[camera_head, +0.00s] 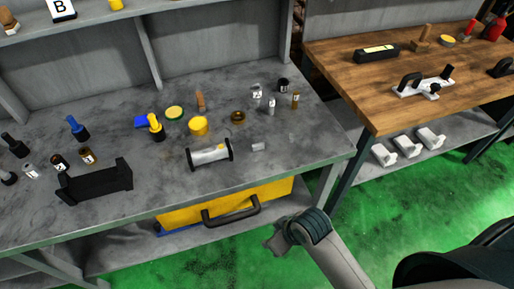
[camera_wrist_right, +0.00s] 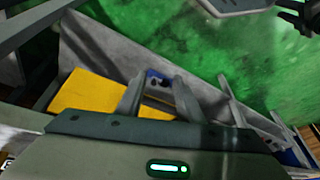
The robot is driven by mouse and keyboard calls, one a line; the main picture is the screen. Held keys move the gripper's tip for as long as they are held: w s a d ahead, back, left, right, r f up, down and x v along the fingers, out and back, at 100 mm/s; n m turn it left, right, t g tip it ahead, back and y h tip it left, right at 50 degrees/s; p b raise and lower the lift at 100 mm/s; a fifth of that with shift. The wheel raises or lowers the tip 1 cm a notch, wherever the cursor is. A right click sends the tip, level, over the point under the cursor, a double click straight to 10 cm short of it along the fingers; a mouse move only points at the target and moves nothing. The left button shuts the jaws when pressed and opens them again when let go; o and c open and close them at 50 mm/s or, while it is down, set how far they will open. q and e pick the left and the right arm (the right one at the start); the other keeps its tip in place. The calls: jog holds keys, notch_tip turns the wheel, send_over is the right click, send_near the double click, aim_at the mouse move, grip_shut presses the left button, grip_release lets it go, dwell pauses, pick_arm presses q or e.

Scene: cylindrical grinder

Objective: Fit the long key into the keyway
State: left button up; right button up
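A light metal cylinder (camera_head: 209,153) with black end pieces lies on the grey bench. A keyway in it is too small to make out. My right gripper (camera_head: 274,242) is in front of the bench, below the top's front edge and away from both. My left gripper is not in view.
Several small jars, bottles and caps stand on the grey bench (camera_head: 300,152), with a black cradle (camera_head: 95,182) at left. A wooden table (camera_head: 370,92) with tools stands at right.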

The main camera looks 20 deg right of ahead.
jog(key=w+a+r+n, duration=0.2)
jog(key=w+r, duration=0.1)
jog(key=w, duration=0.2)
jog(key=w+a+r+n+g, duration=0.1)
jog(key=w+a+r+n, duration=0.1)
jog(key=w+r+n, duration=0.1)
jog(key=w+a+r+n+g, duration=0.1)
jog(key=w+a+r+n, duration=0.1)
jog(key=w, duration=0.4)
jog(key=shift+w+a+r+n+y, duration=0.15)
jog(key=shift+r+n, duration=0.15)
jog(key=shift+r, duration=0.05)
jog(key=shift+w+a+r+n+y, duration=0.15)
jog(key=shift+r+n, duration=0.15)
jog(key=shift+r, duration=0.05)
notch_tip(320, 180, up, 17)
jog(key=n+g+h, duration=0.2)
jog(key=n+h, duration=0.1)
jog(key=n, duration=0.1)
send_over(256, 146)
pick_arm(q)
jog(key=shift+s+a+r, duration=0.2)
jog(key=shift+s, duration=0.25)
pick_arm(e)
jog(key=shift+s+f, duration=0.15)
pick_arm(q)
jog(key=shift+p, duration=0.3)
